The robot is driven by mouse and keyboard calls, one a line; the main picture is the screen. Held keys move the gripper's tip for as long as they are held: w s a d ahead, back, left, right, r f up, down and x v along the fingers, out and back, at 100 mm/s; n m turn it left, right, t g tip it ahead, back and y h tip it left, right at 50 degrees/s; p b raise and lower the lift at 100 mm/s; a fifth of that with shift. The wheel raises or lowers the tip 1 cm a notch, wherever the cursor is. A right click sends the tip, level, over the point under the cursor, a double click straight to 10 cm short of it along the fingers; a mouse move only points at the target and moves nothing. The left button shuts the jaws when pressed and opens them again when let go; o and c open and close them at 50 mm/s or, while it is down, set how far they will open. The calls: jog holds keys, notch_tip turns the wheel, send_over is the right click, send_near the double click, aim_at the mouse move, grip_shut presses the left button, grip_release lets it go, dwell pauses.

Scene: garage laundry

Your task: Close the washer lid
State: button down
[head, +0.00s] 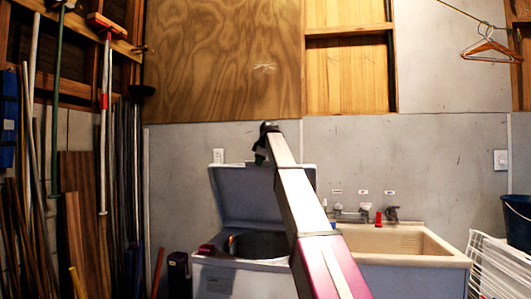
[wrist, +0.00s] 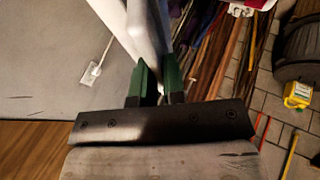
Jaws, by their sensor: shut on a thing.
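The washer (head: 240,282) stands against the back wall, left of the sink, with its dark tub opening partly in view. Its lid (head: 240,195) is raised, leaning back near the wall. My gripper (head: 262,157) is at the lid's top edge, and my arm hides the lid's right part. In the wrist view, the green fingertips of my gripper (wrist: 158,82) are shut on the white lid edge (wrist: 147,28), one finger on each side. The exact contact is partly hidden by the fingers.
A utility sink (head: 400,243) with taps adjoins the washer on the right. Boards and poles (head: 75,215) lean at the left wall. A wall outlet (head: 218,155) is behind the lid. A dark bin (head: 178,272) stands left of the washer. A yellow container (wrist: 297,95) sits on the floor.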

jog(key=s+a+f+t, duration=0.3)
jog(key=s+f, duration=0.5)
jog(key=s, duration=0.1)
jog(key=s+a+f+n+t, duration=0.1)
jog(key=s+f, duration=0.3)
jog(key=f, duration=1)
jog(key=s+a+f+n+t+h, duration=0.1)
jog(key=s+f+t, duration=0.3)
jog(key=f, duration=1)
jog(key=shift+s+a+f+t, duration=0.2)
jog(key=shift+s+a+t, duration=0.1)
jog(key=shift+s+a, duration=0.3)
jog(key=c, duration=1.2)
grip_release()
jog(key=shift+s+d+r, duration=0.1)
jog(key=shift+s, duration=0.1)
